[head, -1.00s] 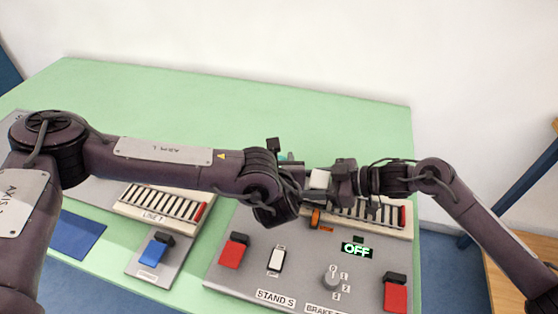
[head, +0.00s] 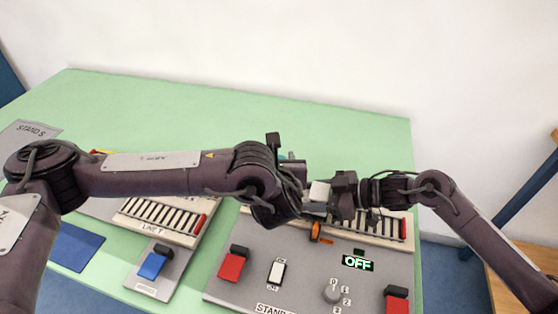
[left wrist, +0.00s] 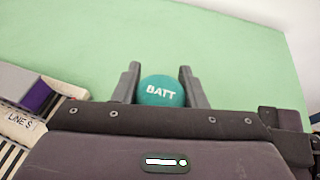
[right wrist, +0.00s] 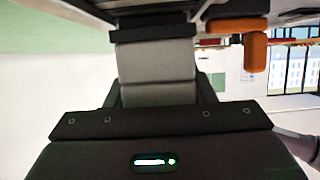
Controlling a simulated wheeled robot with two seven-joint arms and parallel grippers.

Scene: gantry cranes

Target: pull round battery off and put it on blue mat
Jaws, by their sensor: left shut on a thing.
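The round battery is a teal disc marked BATT (left wrist: 162,90). In the left wrist view it sits between the two fingers of my left gripper (left wrist: 160,82), which is shut on it. In the head view my left gripper (head: 291,166) mostly hides it. My right gripper (head: 334,192) is close by on the right. In the right wrist view its fingers flank a grey block (right wrist: 156,75) and appear shut on it. A pale block (head: 319,190) shows there in the head view. The blue mat (head: 75,247) lies empty at the table's lower left.
The green table (head: 330,125) is clear behind the arms. The grey STAND S panel (head: 300,262) carries red switches, a knob (head: 332,291) and an OFF display (head: 357,263). An orange part (head: 315,231) stands below my right gripper. A LINE T unit (head: 160,215) and blue switch (head: 152,265) lie left.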

